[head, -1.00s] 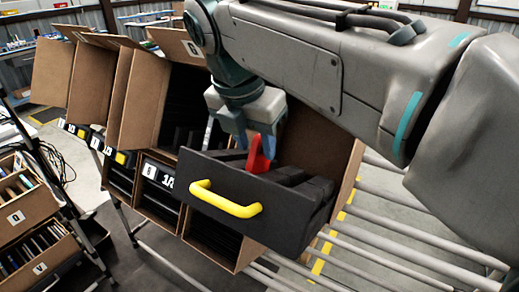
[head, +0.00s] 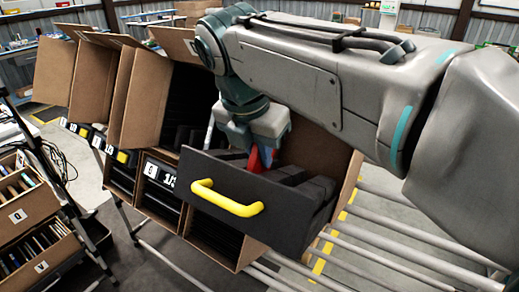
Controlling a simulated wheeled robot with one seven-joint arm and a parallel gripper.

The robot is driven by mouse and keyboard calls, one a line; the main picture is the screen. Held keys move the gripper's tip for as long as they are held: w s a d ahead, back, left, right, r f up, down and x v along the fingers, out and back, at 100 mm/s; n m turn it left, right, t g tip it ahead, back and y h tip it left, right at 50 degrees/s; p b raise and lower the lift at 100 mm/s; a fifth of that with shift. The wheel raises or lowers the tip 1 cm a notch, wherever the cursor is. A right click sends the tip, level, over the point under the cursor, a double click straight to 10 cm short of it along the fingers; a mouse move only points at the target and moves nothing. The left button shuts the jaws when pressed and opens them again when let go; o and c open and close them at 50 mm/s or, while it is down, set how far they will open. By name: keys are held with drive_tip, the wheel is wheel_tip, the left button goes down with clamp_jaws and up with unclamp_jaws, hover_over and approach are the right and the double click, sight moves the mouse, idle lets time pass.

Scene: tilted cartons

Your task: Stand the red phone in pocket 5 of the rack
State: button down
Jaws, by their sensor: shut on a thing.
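The red phone (head: 255,158) is in my gripper (head: 256,151), just behind the front panel of the open black drawer (head: 235,200) with the yellow handle. My gripper points down and is shut on the phone. The phone's lower part is hidden by the drawer front. Dark slanted dividers of the rack (head: 305,186) show inside the drawer, to the right of the phone. Pocket numbers are not readable, so I cannot tell which pocket the phone is over or in.
Open brown cartons (head: 140,100) with raised flaps stand in a row to the left. Cartons of thin items (head: 40,248) are at the lower left. Metal rollers (head: 400,235) lie to the right. My arm covers the upper right.

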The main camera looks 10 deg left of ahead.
drive_tip(key=shift+r, duration=0.1)
drive_tip(key=shift+w+d+r+p, duration=0.3)
drive_tip(key=shift+w+r+p, duration=0.45)
drive_tip(key=shift+r+p, duration=0.9)
drive_tip(key=shift+w+d+r+p, duration=0.35)
drive_tip(key=shift+w+r+p, duration=0.45)
drive_tip(key=shift+r+p, duration=0.8)
drive_tip(key=shift+w+d+r+p, duration=0.3)
drive_tip(key=shift+w+r+p, duration=0.45)
drive_tip(key=shift+r+p, duration=0.9)
drive_tip(key=shift+f+p, duration=0.2)
drive_tip(key=shift+p, duration=0.1)
